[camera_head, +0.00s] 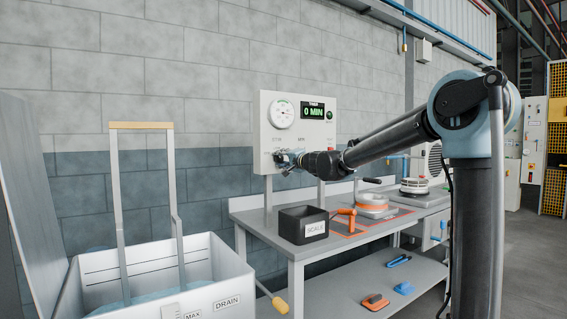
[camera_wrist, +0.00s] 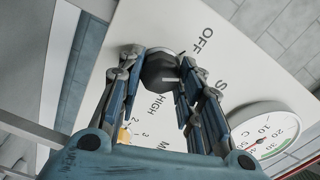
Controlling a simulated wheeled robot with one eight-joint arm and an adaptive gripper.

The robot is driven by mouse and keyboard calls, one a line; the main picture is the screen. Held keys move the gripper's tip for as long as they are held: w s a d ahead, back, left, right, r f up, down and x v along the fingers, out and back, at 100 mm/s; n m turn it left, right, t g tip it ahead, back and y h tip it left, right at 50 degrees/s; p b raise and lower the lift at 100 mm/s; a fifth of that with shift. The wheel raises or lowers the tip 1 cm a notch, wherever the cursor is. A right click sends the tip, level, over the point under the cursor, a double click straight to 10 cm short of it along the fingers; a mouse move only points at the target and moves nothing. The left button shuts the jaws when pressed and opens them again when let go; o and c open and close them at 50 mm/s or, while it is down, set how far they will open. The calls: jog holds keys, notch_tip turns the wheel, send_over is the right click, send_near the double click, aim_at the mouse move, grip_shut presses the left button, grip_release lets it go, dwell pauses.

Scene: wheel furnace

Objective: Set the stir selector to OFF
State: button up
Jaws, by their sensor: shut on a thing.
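The stir selector (camera_wrist: 160,71) is a dark faceted knob on a pale control panel (camera_head: 262,135). In the wrist view a short white mark shows on the right part of its face. The printed OFF (camera_wrist: 204,41) lies to its upper right and HIGH (camera_wrist: 155,106) just below it. I cannot tell exactly which label the mark lines up with. My gripper (camera_wrist: 161,68) is shut on the knob, one finger on each side. In the head view my gripper (camera_head: 287,160) is at the panel's lower part and hides the knob.
The panel carries a round gauge (camera_head: 281,113) and a green display (camera_head: 314,112) reading 0 MIN. Below stands a grey bench (camera_head: 262,228) with a black SCALE bin (camera_head: 303,225) and an orange-handled tool (camera_head: 344,213). A white tank (camera_head: 215,290) marked DRAIN is at left.

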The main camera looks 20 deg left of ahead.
jog(key=n, duration=0.3)
jog(key=shift+s+f+n, duration=0.1)
jog(key=shift+n, duration=2)
jog(key=o, duration=1.1)
jog(key=shift+c, duration=0.2)
jog(key=shift+a, duration=0.1)
